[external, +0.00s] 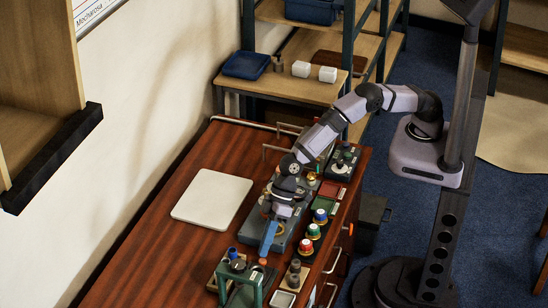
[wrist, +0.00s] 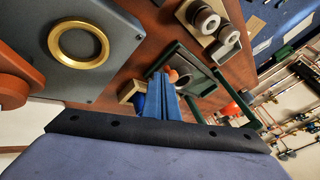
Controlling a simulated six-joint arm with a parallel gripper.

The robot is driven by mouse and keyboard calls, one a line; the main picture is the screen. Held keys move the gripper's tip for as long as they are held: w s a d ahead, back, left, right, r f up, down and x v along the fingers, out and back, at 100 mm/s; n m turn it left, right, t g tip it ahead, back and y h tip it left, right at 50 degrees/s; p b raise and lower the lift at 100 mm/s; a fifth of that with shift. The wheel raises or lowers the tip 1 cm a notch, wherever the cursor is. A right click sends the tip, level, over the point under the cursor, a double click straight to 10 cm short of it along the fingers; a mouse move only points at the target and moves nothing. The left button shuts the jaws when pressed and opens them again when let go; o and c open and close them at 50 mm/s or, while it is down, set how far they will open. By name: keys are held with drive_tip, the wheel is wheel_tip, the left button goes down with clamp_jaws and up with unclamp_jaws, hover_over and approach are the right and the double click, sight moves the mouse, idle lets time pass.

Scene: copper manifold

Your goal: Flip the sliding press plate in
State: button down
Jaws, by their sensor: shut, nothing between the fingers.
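A green press-like frame (external: 247,285) stands at the near end of the wooden bench. It also shows in the wrist view (wrist: 236,98), beyond my fingertips. I cannot tell for sure which part is the sliding press plate. My gripper (external: 265,251) points down with its blue fingers together and nothing between them. In the wrist view the fingers (wrist: 161,78) meet in front of the frame and hide part of it. A grey block (external: 282,245) with a brass ring (wrist: 78,41) is beside my gripper. Any contact at the fingertips cannot be made out.
A white board (external: 212,198) lies flat on the bench (external: 150,240). Several coloured knobs (external: 313,231) line the right edge. Grey cylinders on a wooden block (wrist: 208,20) stand near the frame. Bare bench lies to the left.

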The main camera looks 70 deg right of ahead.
sight(256, 267)
drive_tip(key=shift+a+p, duration=0.4)
drive_tip(key=shift+a, duration=1.85)
drive_tip(key=shift+d, duration=0.1)
drive_tip(key=shift+w+d+r, duration=0.1)
drive_tip(key=shift+w+d, duration=0.2)
drive_tip(key=shift+d, duration=0.1)
drive_tip(key=d, duration=0.1)
drive_tip(key=w+d, duration=0.1)
drive_tip(key=d+b, duration=0.1)
drive_tip(key=shift+w+r, duration=0.25)
drive_tip(key=shift+r, duration=0.05)
drive_tip(key=b+v, duration=0.1)
drive_tip(key=v, duration=0.8)
drive_tip(key=shift+s+r+b, duration=0.2)
drive_tip(key=shift+r+b, duration=0.1)
drive_tip(key=shift+r, duration=0.05)
drive_tip(key=shift+d, duration=0.1)
